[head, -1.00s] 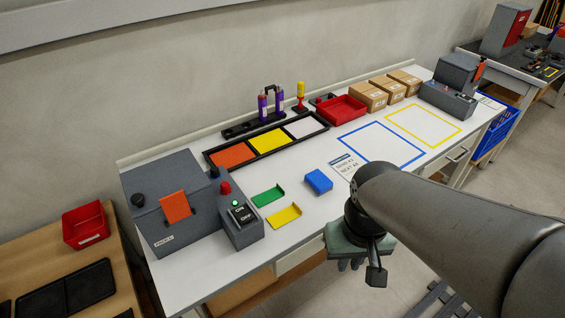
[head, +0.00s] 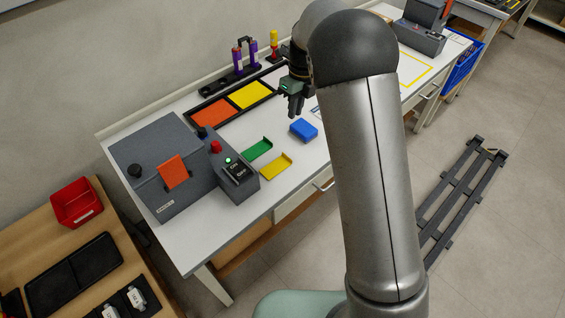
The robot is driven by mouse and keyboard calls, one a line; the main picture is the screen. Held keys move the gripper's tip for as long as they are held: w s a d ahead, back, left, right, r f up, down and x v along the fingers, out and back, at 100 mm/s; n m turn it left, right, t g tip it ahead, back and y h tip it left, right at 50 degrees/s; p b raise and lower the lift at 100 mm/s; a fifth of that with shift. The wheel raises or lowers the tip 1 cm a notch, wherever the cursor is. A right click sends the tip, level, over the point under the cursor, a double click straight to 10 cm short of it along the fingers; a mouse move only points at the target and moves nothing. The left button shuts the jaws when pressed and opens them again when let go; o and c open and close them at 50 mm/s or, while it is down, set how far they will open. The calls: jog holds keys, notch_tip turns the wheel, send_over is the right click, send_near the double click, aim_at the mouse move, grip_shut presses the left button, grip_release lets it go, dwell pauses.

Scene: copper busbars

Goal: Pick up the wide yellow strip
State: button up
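The wide yellow strip (head: 276,166) lies on the white table near its front edge, with one end bent up. A green strip (head: 257,149) lies just behind it, also with a bent-up end. My gripper (head: 292,112) hangs above the table, up and to the right of the yellow strip and apart from it. Its fingers point down; they are small and dark, and I cannot tell how far apart they are. I see nothing held in them.
A grey machine (head: 160,165) with an orange flap and a switch box (head: 238,173) stand left. A black tray (head: 214,112) with orange and yellow sections is behind. Bare white tabletop lies between.

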jog(key=p, duration=0.2)
send_over(285, 154)
jog(key=d, duration=0.1)
jog(key=f, duration=1.2)
jog(key=shift+w+d, duration=0.15)
jog(key=shift+w, duration=0.1)
jog(key=shift+s+a+f+p, duration=0.1)
jog(key=shift+a+f+p, duration=0.1)
jog(key=shift+f, duration=0.7)
jog(key=shift+w+a+f+p, duration=0.1)
jog(key=shift+a+f+p, duration=0.1)
jog(key=shift+f, duration=0.65)
jog(key=shift+s+a+f+p, duration=0.1)
jog(key=shift+a+f+p, duration=0.1)
jog(key=shift+f, duration=0.7)
grip_shut()
jog(key=shift+r, duration=0.1)
